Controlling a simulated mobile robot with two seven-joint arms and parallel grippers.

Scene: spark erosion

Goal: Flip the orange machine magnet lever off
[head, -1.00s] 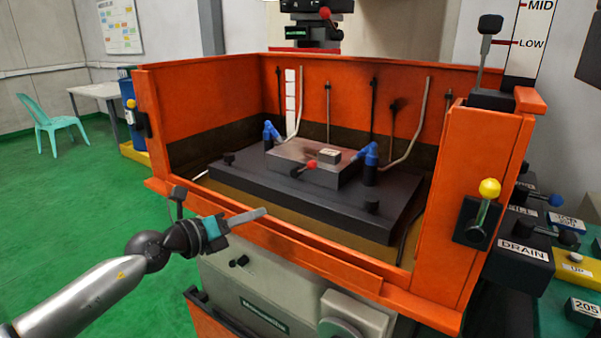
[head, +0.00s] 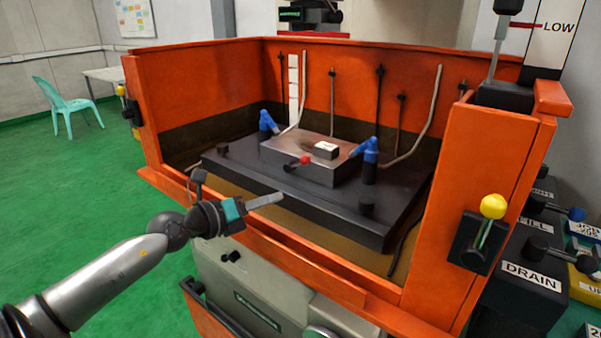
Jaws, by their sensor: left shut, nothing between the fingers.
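The orange machine (head: 205,90) is an open-fronted tank with a dark table (head: 330,213) inside. A grey magnet block (head: 283,155) sits on this table. A small lever with a red knob (head: 305,160) is on the block's front side, its knob pointing right. A small white labelled piece (head: 326,150) lies on top of the block. My left gripper (head: 267,200) is shut and empty, over the tank's front edge, in front of and below the red-knobbed lever and apart from it. My right gripper is not in view.
Two blue nozzles (head: 268,121) (head: 370,153) stand beside the block. The orange front rim (head: 300,262) and right post with a yellow-knobbed lever (head: 493,207) border the opening. Labelled levers, one marked DRAIN (head: 532,275), stand at right.

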